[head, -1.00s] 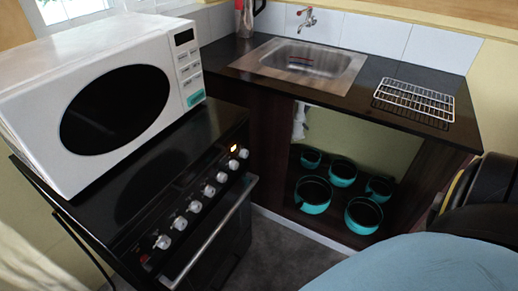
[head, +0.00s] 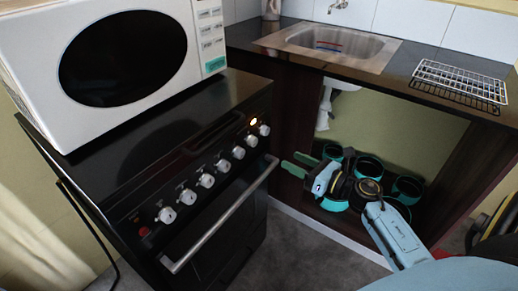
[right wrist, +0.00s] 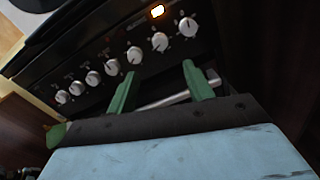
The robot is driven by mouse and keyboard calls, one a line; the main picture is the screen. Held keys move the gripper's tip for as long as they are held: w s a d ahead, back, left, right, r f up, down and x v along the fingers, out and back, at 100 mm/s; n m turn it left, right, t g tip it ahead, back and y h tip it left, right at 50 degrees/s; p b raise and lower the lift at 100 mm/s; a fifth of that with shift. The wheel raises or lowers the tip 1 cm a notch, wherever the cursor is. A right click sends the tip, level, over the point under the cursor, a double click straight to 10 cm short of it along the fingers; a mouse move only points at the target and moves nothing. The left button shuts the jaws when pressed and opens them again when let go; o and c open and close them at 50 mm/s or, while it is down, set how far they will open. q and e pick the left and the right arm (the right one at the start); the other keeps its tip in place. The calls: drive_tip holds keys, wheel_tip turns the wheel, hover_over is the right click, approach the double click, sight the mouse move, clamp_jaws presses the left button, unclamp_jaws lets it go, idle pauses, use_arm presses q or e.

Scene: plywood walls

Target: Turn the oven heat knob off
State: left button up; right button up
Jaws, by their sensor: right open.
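The black oven (head: 215,225) stands at the left with a row of several white knobs along its front panel. The knob at the right end (head: 264,130) sits by a lit orange lamp (head: 253,121); in the right wrist view the right-end knob (right wrist: 188,27) and the lamp (right wrist: 157,11) show at the top. My right gripper (head: 290,163) is open and empty, to the right of the panel and lower than the right-end knob. In the right wrist view its green fingers (right wrist: 160,85) are apart, below the knobs. My left gripper is not in view.
A white microwave (head: 205,35) sits on the oven top. The oven door handle (head: 222,215) runs below the knobs, near my right fingers in the wrist view. Teal pots (head: 410,186) stand on a shelf under the sink counter (head: 455,105).

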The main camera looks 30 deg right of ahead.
sight(256, 142)
drive_tip(key=b+x, duration=0.1)
drive_tip(key=x, duration=1.1)
drive_tip(key=shift+w+a, duration=0.15)
drive_tip(key=shift+w, duration=0.35)
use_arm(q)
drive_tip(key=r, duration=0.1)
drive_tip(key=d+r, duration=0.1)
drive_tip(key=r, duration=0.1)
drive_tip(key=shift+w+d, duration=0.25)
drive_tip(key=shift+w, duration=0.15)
use_arm(e)
drive_tip(key=shift+c, duration=0.3)
drive_tip(key=c, duration=0.9)
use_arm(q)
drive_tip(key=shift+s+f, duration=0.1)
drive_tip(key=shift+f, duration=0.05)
